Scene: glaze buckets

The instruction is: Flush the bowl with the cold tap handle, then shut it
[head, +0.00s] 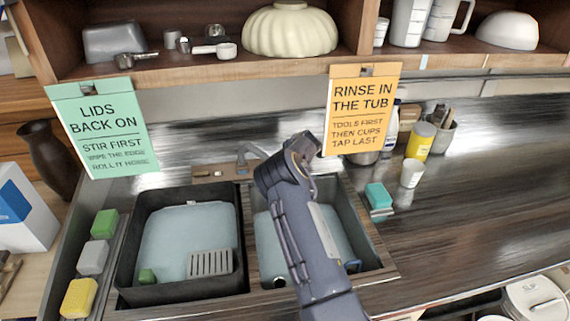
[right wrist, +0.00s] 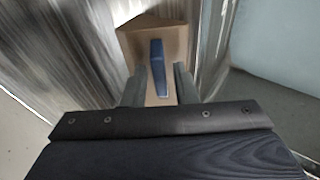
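In the right wrist view a blue handle (right wrist: 157,62) stands out from a tan wooden block (right wrist: 175,38). My right gripper (right wrist: 160,84) has its two fingers apart, one on each side of the handle's lower part, with gaps showing. In the head view my right arm crosses the right sink bowl (head: 374,262) and hides its own fingers and the handle. The grey spout (head: 250,150) shows just left of my arm. No running water is clearly visible. The left sink bowl (head: 129,255) is beside it. My left gripper is out of view.
The left bowl holds a slotted grey piece (head: 209,263) and a green block (head: 147,276). Sponges (head: 92,254) line its left side. A teal sponge (head: 378,196), a white cup (head: 411,173) and a yellow container (head: 420,141) stand to the right. Hanging signs (head: 362,110) are close above.

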